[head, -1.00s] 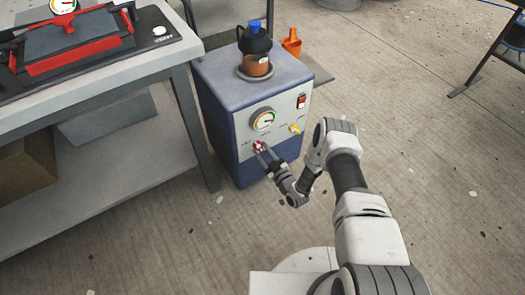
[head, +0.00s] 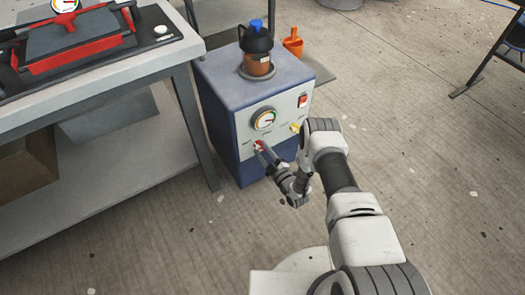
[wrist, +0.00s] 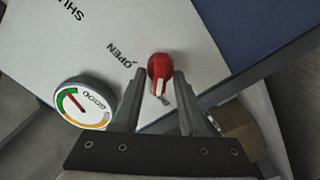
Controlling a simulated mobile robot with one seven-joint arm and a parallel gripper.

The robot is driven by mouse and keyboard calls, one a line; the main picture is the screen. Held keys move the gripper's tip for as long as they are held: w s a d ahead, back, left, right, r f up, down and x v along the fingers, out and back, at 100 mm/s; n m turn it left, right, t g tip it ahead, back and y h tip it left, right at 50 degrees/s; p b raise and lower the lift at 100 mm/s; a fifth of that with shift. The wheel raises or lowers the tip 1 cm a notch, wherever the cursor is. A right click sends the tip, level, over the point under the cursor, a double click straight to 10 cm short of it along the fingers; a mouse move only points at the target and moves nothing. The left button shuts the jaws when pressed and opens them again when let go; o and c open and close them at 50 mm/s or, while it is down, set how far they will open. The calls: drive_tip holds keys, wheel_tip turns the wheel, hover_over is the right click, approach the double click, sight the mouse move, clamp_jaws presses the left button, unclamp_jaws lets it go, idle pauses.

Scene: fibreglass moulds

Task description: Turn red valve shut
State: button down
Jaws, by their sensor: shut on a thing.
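The red valve (head: 258,145) is a small knob on the light front panel of a blue cabinet, at its lower left. In the wrist view the red valve (wrist: 160,70) has a white pointer line and sits between my two fingers, beside the printed word OPEN. Another label under the knob is partly hidden. My gripper (head: 264,152) reaches the panel from the front right. In the wrist view my gripper (wrist: 158,88) is shut on the knob with a finger on each side.
A gauge (head: 264,119) is above the valve, and a yellow valve (head: 295,127) and red switch (head: 302,101) are to the right. A bottle with a blue cap (head: 256,50) stands on the cabinet (head: 215,80). A workbench (head: 110,75) stands close on the left.

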drive_tip(key=shift+c, duration=2.2)
unclamp_jaws()
drive_tip(key=shift+s+d, duration=0.15)
